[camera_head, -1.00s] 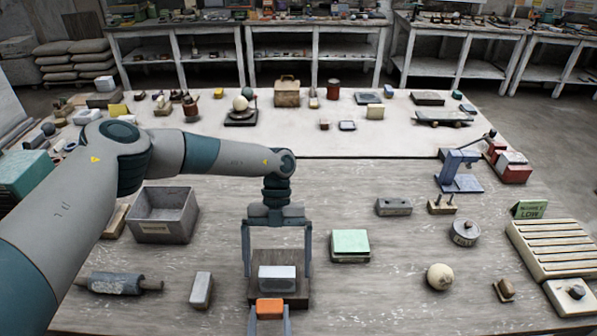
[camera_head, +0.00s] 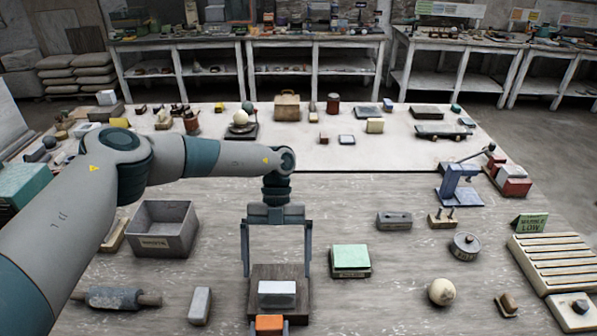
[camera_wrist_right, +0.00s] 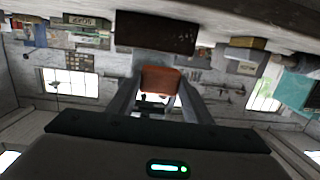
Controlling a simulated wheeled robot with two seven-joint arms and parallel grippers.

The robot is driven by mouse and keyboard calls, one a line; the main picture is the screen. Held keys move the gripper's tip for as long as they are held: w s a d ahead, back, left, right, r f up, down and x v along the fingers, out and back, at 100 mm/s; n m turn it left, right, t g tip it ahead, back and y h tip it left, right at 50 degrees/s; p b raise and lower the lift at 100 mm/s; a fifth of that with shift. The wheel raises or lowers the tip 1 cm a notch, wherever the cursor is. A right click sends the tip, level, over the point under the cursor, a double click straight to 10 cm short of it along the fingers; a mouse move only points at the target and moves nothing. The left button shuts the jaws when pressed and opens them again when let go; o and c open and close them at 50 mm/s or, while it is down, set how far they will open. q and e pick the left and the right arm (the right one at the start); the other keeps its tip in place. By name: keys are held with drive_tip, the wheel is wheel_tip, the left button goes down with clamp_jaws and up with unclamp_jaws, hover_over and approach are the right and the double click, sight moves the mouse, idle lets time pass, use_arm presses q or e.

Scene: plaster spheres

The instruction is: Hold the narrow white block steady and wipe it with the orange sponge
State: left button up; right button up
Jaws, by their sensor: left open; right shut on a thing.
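The narrow white block (camera_head: 277,294) lies on a dark brown board (camera_head: 303,302) at the table's near edge in the head view. My left gripper (camera_head: 277,274) is open, pointing down, one finger to each side of the block and slightly behind it. No contact with the block shows. My right gripper (camera_head: 269,331) is at the bottom edge of the head view, shut on the orange sponge (camera_head: 270,323), just in front of the block. The sponge also shows between the fingers in the right wrist view (camera_wrist_right: 160,80), with the dark board (camera_wrist_right: 156,33) beyond it.
A narrow grey block (camera_head: 200,306) and a roller (camera_head: 118,298) lie to the left. A grey bin (camera_head: 163,228) stands behind them. A green-topped block (camera_head: 351,260) and a pale sphere (camera_head: 441,292) are to the right. Bare table lies between these things.

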use_arm(q)
drive_tip(key=shift+w+r, duration=0.1)
idle(0.3)
drive_tip(key=v, duration=1.2)
idle(0.3)
